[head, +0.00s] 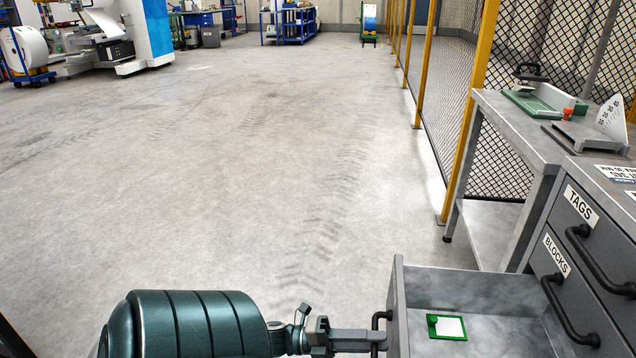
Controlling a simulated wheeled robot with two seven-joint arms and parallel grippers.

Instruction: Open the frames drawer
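The open drawer (468,285) sticks out to the left from the grey cabinet, low at the bottom right, below the drawers labelled TAGS and BLOCKS. Its front label is not visible. Inside it lies a small green frame (446,327) with a white panel. The drawer's dark handle (379,318) is on its left-facing front. My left gripper (372,341) reaches in from the left at this handle, and its fingers appear shut on it. The lower part of the drawer is cut off by the picture edge. My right gripper is not in view.
The TAGS drawer (602,222) and BLOCKS drawer (570,285) are shut, with dark bar handles. A grey bench (497,122) holding a green tray stands behind the cabinet, beside a yellow-posted mesh fence (449,90). The concrete floor (230,170) to the left is clear.

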